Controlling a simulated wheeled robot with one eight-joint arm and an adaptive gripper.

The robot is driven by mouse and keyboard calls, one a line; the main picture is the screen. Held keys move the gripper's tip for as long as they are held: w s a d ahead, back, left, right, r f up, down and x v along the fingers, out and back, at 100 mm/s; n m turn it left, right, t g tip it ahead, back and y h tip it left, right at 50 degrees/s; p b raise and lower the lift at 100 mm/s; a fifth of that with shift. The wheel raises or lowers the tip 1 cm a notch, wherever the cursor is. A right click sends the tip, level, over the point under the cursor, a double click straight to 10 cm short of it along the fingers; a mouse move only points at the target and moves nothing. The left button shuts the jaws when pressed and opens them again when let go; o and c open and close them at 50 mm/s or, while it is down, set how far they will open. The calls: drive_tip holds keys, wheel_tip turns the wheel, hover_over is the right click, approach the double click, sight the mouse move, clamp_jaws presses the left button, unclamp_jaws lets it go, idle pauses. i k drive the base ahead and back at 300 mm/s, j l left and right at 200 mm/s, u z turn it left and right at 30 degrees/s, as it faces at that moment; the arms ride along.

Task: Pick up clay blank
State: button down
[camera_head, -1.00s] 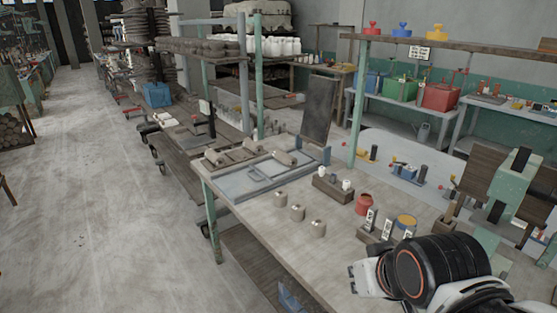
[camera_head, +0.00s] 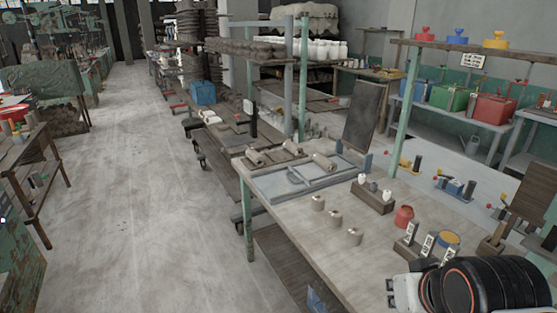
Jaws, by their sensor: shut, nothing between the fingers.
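I cannot tell which is the clay blank meant. My gripper (camera_head: 391,291) is at the lower right, shut and empty, apart from all of them; its tips are small in view.
A wooden block with white-topped items (camera_head: 373,197), a red pot (camera_head: 404,216) and a yellow-topped pot (camera_head: 448,241) stand right of the blanks. A dark upright board (camera_head: 360,115) rises behind the tray. The floor (camera_head: 150,200) left of the bench is clear.

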sight(330, 166)
drive_tip(key=i+j+z, duration=0.15)
drive_tip(key=z, duration=0.75)
drive_tip(key=i+j+z, duration=0.25)
drive_tip(key=j, duration=0.25)
drive_tip(key=i+j+z, duration=0.25)
drive_tip(key=j, duration=0.25)
drive_tip(key=j+z, duration=0.25)
drive_tip(key=j, duration=0.3)
drive_tip(key=i+j+z, duration=0.1)
drive_tip(key=j+z, duration=0.15)
drive_tip(key=j, duration=0.3)
drive_tip(key=i+j, duration=0.1)
drive_tip(key=j, duration=1.95)
drive_tip(key=i+z, duration=0.05)
